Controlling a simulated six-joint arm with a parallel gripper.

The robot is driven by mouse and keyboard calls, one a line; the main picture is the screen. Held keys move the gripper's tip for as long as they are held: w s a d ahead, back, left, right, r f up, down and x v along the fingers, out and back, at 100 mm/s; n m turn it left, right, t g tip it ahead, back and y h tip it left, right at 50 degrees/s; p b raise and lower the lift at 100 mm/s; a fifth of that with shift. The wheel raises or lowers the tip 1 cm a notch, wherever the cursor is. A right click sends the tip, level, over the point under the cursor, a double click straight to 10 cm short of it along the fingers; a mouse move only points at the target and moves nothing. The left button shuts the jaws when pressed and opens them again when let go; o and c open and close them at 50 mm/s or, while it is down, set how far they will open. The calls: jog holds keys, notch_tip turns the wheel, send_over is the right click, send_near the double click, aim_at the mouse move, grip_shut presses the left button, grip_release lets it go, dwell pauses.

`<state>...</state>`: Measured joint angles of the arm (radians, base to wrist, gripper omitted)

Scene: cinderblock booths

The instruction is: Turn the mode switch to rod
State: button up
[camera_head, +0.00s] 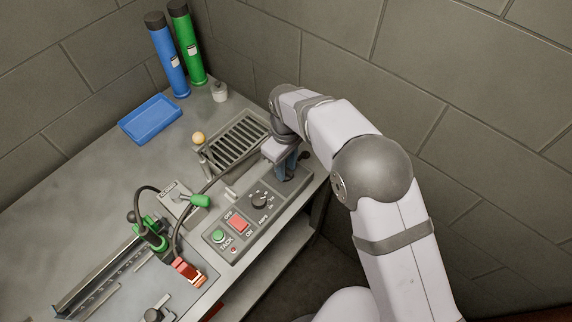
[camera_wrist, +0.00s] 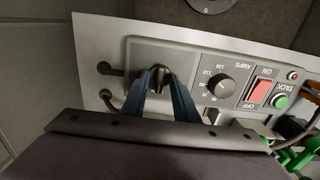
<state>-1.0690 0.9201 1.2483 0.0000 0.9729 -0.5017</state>
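The mode switch (camera_wrist: 159,75) is a dark knob on a dark plate (camera_wrist: 138,53) at the left end of the welder's panel in the wrist view. My gripper (camera_wrist: 160,80) has its two blue fingers reaching down to this knob, one on each side. A gap with the knob in it shows between the fingertips; I cannot tell whether they press on it. Any position labels near the knob are hidden or too small to read. In the head view my gripper (camera_head: 289,172) stands over the panel's right end and hides most of the switch.
The amps dial (camera_head: 260,200), the red on/off rocker (camera_head: 238,223) and the green tack button (camera_head: 218,236) lie along the panel. A slatted grate (camera_head: 240,138) is behind. Block walls stand close behind.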

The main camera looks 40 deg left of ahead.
grip_shut()
jog(key=shift+m, duration=0.3)
jog(key=m+b, duration=0.1)
jog(key=m, duration=0.4)
jog(key=m+b, duration=0.1)
jog(key=m, duration=0.5)
jog(key=shift+r, duration=0.1)
jog(key=shift+m, duration=0.3)
jog(key=shift+o, duration=0.9)
grip_release()
